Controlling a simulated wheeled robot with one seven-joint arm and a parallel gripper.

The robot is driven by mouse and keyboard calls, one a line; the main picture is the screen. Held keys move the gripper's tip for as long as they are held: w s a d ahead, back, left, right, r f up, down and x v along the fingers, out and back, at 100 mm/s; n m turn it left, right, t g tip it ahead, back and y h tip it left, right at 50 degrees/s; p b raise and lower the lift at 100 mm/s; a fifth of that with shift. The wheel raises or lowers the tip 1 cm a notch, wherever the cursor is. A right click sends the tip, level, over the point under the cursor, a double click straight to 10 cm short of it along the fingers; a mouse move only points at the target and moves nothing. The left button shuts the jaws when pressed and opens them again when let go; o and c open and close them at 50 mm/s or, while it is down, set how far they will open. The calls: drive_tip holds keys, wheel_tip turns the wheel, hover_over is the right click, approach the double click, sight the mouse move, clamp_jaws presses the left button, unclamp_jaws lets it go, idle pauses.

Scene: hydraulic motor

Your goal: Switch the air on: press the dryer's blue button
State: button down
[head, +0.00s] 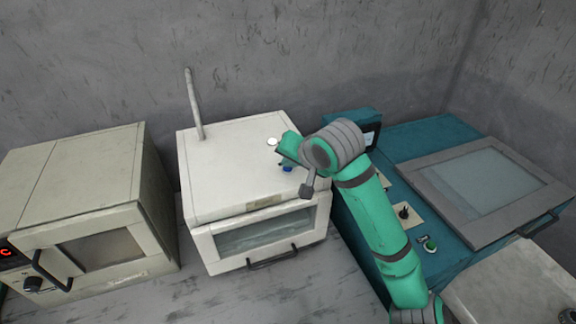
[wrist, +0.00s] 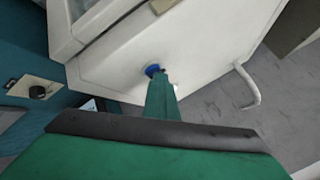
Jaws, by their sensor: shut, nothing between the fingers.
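The dryer is a white box (head: 235,165) with a glass front door and a thin pipe rising from its top, in the middle of the head view. Its blue button (head: 287,169) is on the top face near the right side. My gripper (head: 284,158) is shut and empty, over the dryer top right at the button. In the wrist view the blue button (wrist: 152,70) shows just beyond the tip of my green gripper (wrist: 160,78), which hides part of it. I cannot tell whether the tip touches the button or whether it is pressed in.
A paler round knob (head: 272,141) sits on the dryer top behind the blue button. A beige oven (head: 80,205) stands to the left. A teal machine (head: 440,140) with a windowed lid and knobs stands close on the right, under my arm. Grey walls are behind.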

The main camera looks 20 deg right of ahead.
sight(289, 170)
drive_tip(key=shift+r, duration=0.1)
drive_tip(key=shift+d+r, duration=0.1)
drive_tip(key=shift+r, duration=0.15)
wheel_tip(289, 170, up, 6)
idle(0.8)
idle(0.4)
